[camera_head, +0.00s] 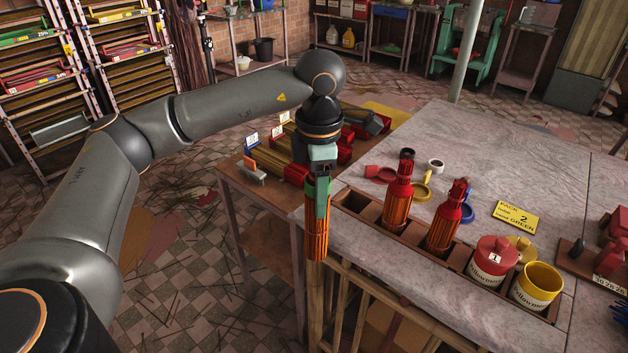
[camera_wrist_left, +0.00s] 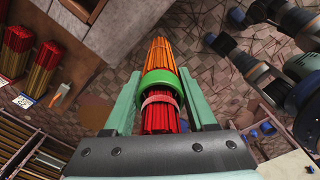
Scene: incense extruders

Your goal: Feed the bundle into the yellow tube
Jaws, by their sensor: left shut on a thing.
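My left gripper (camera_head: 320,160) points down and is shut on an orange-red bundle of sticks (camera_head: 317,228). The bundle hangs upright just off the table's left edge. In the left wrist view the bundle (camera_wrist_left: 160,122) sits between the two pale green fingers, with a green band (camera_wrist_left: 161,84) around it. The yellow tube (camera_head: 537,287) stands open-topped at the right end of the wooden rack, apart from the bundle and well to its right. A sign (camera_head: 517,217) reads pack tube 2, band green. My right gripper is not in view.
The rack (camera_head: 361,208) also holds two red-topped bundles (camera_head: 397,200) (camera_head: 444,222) and a red lidded tube (camera_head: 492,260) numbered 1, between my gripper and the yellow tube. Loose coloured rings (camera_head: 421,190) lie behind. The tabletop (camera_head: 480,150) farther back is clear.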

